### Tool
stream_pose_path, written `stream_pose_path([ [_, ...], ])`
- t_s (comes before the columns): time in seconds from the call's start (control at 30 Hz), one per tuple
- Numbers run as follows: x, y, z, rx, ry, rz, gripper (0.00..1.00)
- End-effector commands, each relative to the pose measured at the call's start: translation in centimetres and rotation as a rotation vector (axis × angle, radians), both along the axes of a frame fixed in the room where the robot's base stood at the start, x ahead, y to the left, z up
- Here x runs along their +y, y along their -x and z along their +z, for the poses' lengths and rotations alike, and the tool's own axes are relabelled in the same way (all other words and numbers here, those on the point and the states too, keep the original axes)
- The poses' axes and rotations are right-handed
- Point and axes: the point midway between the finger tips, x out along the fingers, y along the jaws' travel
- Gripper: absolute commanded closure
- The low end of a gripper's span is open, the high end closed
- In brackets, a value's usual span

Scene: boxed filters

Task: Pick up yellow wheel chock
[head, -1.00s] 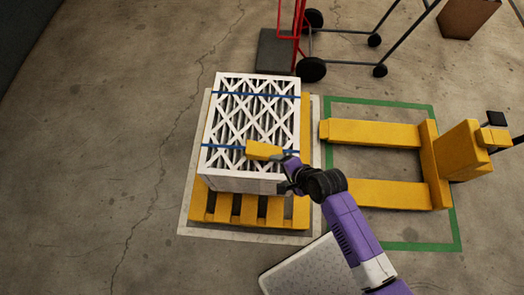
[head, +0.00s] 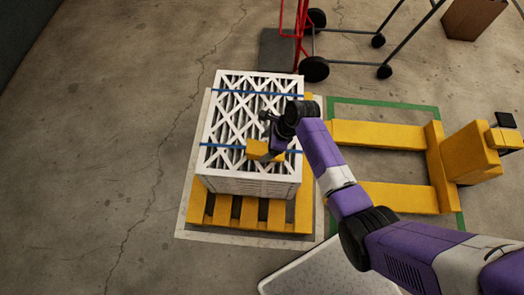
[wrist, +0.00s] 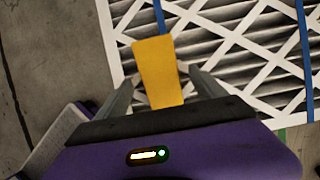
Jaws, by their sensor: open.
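The yellow wheel chock (head: 260,151) lies on top of the white-framed boxed filters (head: 232,115), near their front edge and by a blue strap. In the wrist view the chock (wrist: 157,70) shows between the two grey fingers of my gripper (wrist: 160,90). The fingers are apart, one on each side of it, with a gap visible on both sides. In the head view my gripper (head: 279,146) is over the chock's right end and partly hides it.
The filters stand on a yellow pallet (head: 221,208). A yellow pallet jack (head: 375,133) is at right inside a green floor outline. A red hand truck (head: 298,40) with black wheels stands behind. Bare concrete lies to the left.

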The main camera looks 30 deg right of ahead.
Motion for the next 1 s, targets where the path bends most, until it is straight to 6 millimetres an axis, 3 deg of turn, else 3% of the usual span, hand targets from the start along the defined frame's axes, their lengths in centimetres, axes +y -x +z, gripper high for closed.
stream_pose_path([
  [0.1,0.6,-0.4,-2.0,0.002,0.000,0.002,0.20],
  [0.27,1.1,-0.7,-3.3,0.000,0.000,0.001,0.20],
  [1.0,1.1,-0.7,-3.8,0.000,0.000,0.001,0.20],
])
